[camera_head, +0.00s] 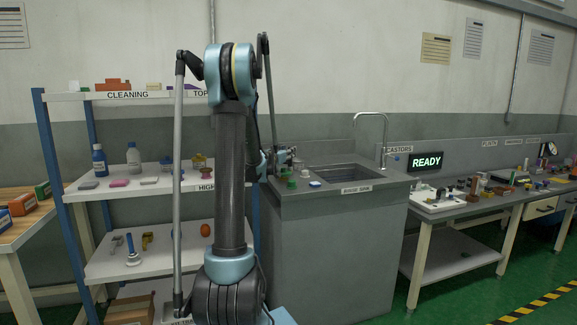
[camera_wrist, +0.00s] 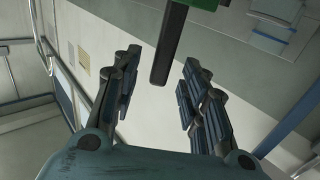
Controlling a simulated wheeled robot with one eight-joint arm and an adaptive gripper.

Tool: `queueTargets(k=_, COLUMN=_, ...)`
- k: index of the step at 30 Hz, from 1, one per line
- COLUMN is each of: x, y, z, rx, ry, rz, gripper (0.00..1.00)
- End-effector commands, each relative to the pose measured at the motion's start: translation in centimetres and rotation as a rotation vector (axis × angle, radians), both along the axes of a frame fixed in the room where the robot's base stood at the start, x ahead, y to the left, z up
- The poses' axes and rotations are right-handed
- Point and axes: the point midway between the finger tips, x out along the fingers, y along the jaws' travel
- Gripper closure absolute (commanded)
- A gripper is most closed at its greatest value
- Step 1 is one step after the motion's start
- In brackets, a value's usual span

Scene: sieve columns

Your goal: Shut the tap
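A tall silver tap spout (camera_head: 387,138) curves over the sink basin (camera_head: 345,174) in the grey counter. My gripper (camera_head: 283,158) is above the counter's left end, left of the basin and well apart from the spout. In the wrist view my gripper (camera_wrist: 160,62) is open, with its two fingers apart. A dark bar (camera_wrist: 172,48) with a green part (camera_wrist: 207,3) at its top extends into the gap between the fingers; I cannot tell whether it belongs to the tap or whether it touches a finger.
Small green and white items (camera_head: 314,184) stand on the counter's front left. A shelf rack (camera_head: 120,95) with bottles and blocks is on the left. A workbench (camera_head: 445,207) with several small parts and a READY display (camera_head: 426,162) is on the right. Green floor is clear at right.

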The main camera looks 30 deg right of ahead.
Motion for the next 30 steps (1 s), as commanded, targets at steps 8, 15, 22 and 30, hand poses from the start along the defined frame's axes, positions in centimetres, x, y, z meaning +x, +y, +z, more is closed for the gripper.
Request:
queueTargets(k=8, x=1.7, y=-2.4, z=-0.2, rx=0.000, ry=0.000, rz=0.002, gripper=0.60)
queueTargets(k=15, x=1.7, y=-2.3, z=-0.2, rx=0.000, ry=0.000, rz=0.004, gripper=0.69)
queueTargets(k=22, x=1.7, y=-2.3, z=-0.2, rx=0.000, ry=0.000, rz=0.004, gripper=1.00)
queueTargets(k=30, x=1.7, y=-2.3, z=-0.1, rx=0.000, ry=0.000, rz=0.004, gripper=1.00)
